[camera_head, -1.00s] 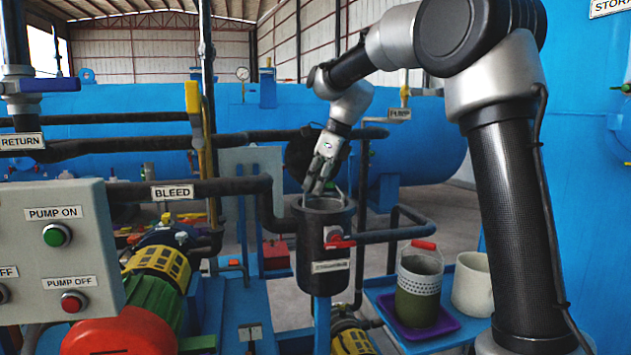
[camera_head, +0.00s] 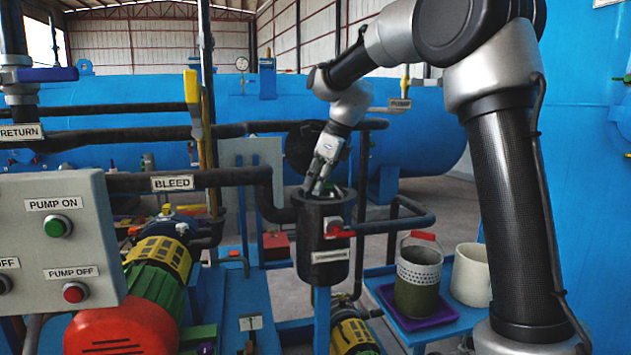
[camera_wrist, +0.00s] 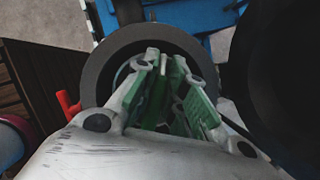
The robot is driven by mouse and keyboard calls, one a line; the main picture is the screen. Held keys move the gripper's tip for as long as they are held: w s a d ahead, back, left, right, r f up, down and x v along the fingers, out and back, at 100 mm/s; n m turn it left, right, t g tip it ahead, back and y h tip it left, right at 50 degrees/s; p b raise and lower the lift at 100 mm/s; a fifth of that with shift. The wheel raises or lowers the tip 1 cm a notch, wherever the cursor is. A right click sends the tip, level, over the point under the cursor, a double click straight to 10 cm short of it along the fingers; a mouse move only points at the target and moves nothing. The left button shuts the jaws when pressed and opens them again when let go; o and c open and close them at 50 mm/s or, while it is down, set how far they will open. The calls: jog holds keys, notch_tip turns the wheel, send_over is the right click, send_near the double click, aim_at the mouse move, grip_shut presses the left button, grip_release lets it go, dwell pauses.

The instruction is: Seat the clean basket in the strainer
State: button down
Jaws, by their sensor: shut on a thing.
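The strainer (camera_head: 309,235) is a dark upright cylinder with an open top in the middle of the head view. Its thick grey rim (camera_wrist: 98,72) rings my fingers in the wrist view. My gripper (camera_head: 314,188) points down into the mouth, its fingertips at or just below the rim. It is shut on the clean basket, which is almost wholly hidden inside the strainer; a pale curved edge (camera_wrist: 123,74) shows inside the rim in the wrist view. How deep the basket sits cannot be told. The round black lid (camera_head: 300,146) stands open behind the mouth.
A red-handled basket (camera_head: 418,277), green-stained below, stands in a purple tray (camera_head: 447,312) on a blue shelf at right. A cream container (camera_head: 470,276) is beside it. A red valve handle (camera_head: 341,234) juts from the strainer. Dark pipes run on both sides.

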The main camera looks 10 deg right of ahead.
jog(key=shift+f, duration=0.7)
jog(key=c, duration=1.4)
grip_release()
jog(key=v, duration=1.2)
